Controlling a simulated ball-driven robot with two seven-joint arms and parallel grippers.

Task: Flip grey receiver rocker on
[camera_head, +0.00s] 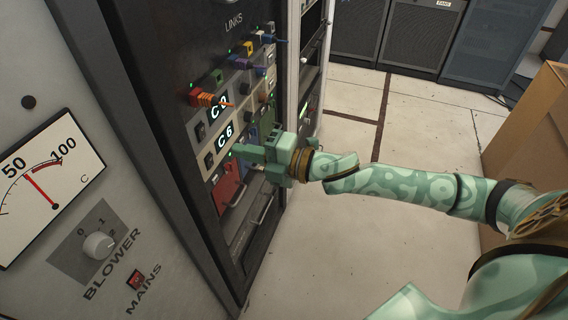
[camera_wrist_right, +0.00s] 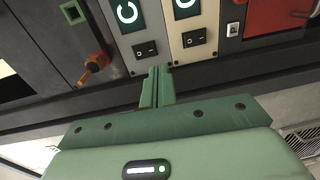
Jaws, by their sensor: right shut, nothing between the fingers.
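A grey module with a small black rocker (camera_wrist_right: 145,49) shows in the right wrist view, beside a cream module with a similar black rocker (camera_wrist_right: 194,38). Which way either rocker is tipped is too small to tell. In the head view, rockers sit beside the C 0 display (camera_head: 200,132) and the C 6 display (camera_head: 209,160). My right gripper (camera_head: 234,152) is shut and empty in front of the rack, near the C 6 row. In the wrist view its closed fingertips (camera_wrist_right: 158,70) point between the two rockers, just below them; contact cannot be told. My left gripper is out of view.
An orange plug (camera_head: 204,98) and other coloured plugs stick out above the displays. A red panel (camera_head: 228,185) lies below them. The blower panel (camera_head: 98,245) stands nearer at left. The floor (camera_head: 340,250) right of the rack is open; a brown box (camera_head: 535,125) stands far right.

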